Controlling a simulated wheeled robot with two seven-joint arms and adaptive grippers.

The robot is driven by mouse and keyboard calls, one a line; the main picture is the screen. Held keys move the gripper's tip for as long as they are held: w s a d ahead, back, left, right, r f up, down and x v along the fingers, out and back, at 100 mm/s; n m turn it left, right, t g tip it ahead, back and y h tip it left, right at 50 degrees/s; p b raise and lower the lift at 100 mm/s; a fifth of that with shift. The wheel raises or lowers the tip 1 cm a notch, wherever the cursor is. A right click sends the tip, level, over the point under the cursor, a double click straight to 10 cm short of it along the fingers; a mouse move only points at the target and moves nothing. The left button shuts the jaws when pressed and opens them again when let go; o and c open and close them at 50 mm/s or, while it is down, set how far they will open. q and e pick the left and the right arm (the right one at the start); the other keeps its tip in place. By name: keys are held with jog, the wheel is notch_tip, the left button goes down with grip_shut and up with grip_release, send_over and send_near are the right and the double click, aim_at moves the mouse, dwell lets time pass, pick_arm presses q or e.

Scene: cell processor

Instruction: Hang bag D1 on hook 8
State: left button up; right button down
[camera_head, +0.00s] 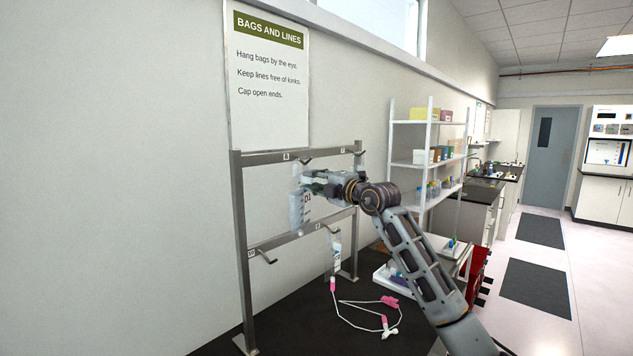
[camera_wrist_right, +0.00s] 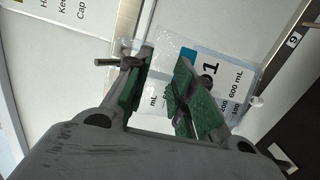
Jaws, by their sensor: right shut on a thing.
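My right gripper is shut on the bag's upper part. In the right wrist view its green-padded fingers (camera_wrist_right: 158,95) overlap the clear bag (camera_wrist_right: 222,72) printed D1 and 600 mL. The upper-left hook (camera_head: 301,160) sits just above the gripper in the head view; its small label looks like 8 but is hard to read. Whether the bag's eye touches the hook is hidden. My left gripper is not in view.
The metal rack (camera_head: 241,225) stands by the wall. A lower-left hook (camera_head: 265,257) is bare. Another bag (camera_head: 336,257) hangs lower right, with a pink-ended line (camera_head: 345,318) on the dark bench (camera_head: 285,325). Shelves (camera_head: 427,118) stand behind my arm.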

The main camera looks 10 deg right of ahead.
jog(key=shift+a+f, duration=0.15)
jog(key=shift+f, duration=0.55)
dwell(0.5)
jog(key=c, duration=1.5)
grip_release()
jog(key=o, duration=0.4)
jog(key=shift+w+r, duration=0.1)
jog(key=shift+w, duration=0.1)
jog(key=o, duration=0.5)
jog(key=shift+s+r, duration=0.1)
jog(key=shift+s, duration=0.05)
jog(key=shift+c, duration=0.2)
jog(key=b+v, duration=0.2)
jog(key=v, duration=0.5)
jog(key=shift+b, duration=0.35)
jog(key=shift+r, duration=0.1)
jog(key=shift+s, duration=0.1)
